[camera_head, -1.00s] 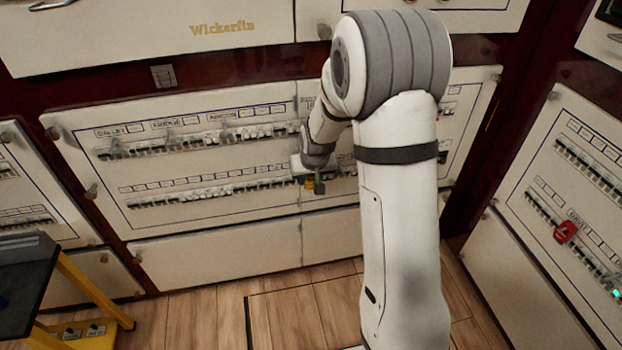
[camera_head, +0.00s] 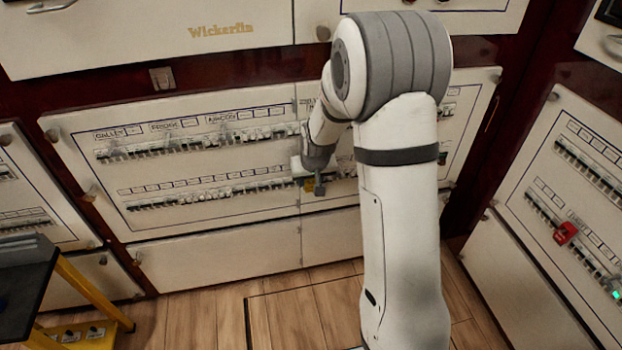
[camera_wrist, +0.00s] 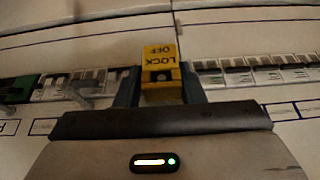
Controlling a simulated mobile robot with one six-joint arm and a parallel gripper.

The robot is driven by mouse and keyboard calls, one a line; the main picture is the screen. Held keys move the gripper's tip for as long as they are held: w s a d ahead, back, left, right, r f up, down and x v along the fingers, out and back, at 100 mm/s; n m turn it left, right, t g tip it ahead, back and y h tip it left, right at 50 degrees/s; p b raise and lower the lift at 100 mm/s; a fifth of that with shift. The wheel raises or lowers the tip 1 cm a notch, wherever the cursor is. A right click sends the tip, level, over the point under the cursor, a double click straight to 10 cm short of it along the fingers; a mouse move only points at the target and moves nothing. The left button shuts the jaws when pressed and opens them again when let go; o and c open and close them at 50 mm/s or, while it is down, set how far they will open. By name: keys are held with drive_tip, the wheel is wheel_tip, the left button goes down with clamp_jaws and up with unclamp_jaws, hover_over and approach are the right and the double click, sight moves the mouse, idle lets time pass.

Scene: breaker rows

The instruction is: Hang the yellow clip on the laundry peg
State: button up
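The yellow clip (camera_wrist: 161,72), marked LOCK OFF and upside down in the wrist view, sits between the two fingers of my gripper (camera_wrist: 160,88). Both fingers meet its sides, so my gripper appears shut on it. The clip lies in line with the lower row of breakers; whether it is still seated on a breaker I cannot tell. In the head view the clip (camera_head: 308,186) shows small beside my gripper (camera_head: 314,184), in front of the middle panel. I cannot make out a laundry label or peg.
A middle panel (camera_head: 220,222) holds two breaker rows, with labels such as GALLEY, FRIDGE and AIRCON. A red clip (camera_head: 566,232) sits on the right panel. A green breaker (camera_wrist: 18,88) is left in the wrist view. A yellow-legged step stand (camera_head: 85,300) is at lower left.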

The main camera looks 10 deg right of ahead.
drive_tip(key=shift+o, duration=0.3)
drive_tip(key=p+v, duration=0.2)
drive_tip(key=v, duration=0.6)
drive_tip(key=shift+f, duration=0.1)
drive_tip(key=shift+c, duration=0.3)
